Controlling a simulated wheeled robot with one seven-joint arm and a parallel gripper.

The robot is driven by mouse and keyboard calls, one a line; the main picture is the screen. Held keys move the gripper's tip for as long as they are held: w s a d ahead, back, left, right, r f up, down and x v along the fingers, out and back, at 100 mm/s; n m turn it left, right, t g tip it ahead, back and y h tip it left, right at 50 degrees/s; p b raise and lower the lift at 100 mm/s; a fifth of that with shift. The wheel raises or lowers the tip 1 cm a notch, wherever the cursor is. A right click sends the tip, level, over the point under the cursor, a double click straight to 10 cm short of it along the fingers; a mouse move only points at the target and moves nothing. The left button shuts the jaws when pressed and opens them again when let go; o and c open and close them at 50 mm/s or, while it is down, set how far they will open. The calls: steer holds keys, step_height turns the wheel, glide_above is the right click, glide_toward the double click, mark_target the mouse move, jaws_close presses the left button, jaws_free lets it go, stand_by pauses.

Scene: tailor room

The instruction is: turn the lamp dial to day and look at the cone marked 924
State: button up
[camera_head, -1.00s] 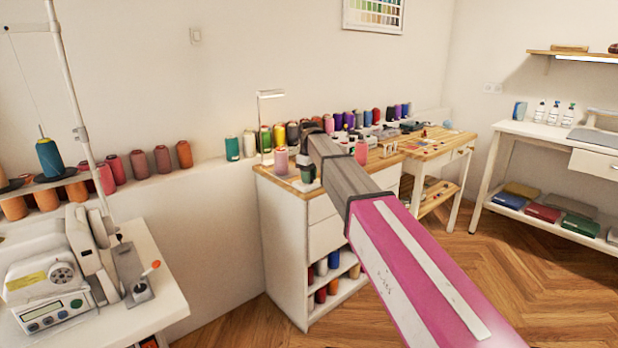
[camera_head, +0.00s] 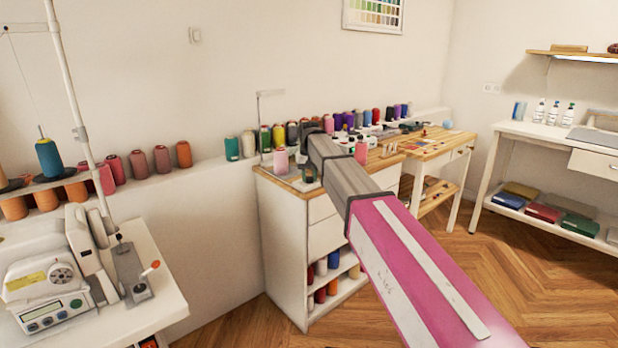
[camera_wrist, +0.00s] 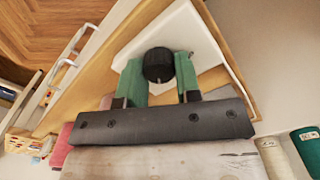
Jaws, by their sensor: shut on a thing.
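In the wrist view the black round dial (camera_wrist: 158,65) with a pale mark sits on a white base (camera_wrist: 190,35). My gripper (camera_wrist: 159,78) is shut on the dial, its green fingers on either side. In the head view my gripper (camera_head: 308,172) is small at the cabinet's top left, and the dial is hidden there. The thin desk lamp (camera_head: 270,93) stands above the cabinet. Thread cones show in the wrist view: a green one (camera_wrist: 308,150) and a cream one (camera_wrist: 275,157). No cone number, 924 included, is readable.
A row of coloured cones (camera_head: 292,133) stands along the ledge behind the wooden-topped cabinet (camera_head: 283,225). A sewing machine (camera_head: 55,270) is at left.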

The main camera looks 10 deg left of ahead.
mark_target(309, 177)
steer(key=shift+m, duration=1.2)
steer(key=o, duration=0.9)
step_height(309, 177, up, 11)
steer(key=shift+f, duration=0.1)
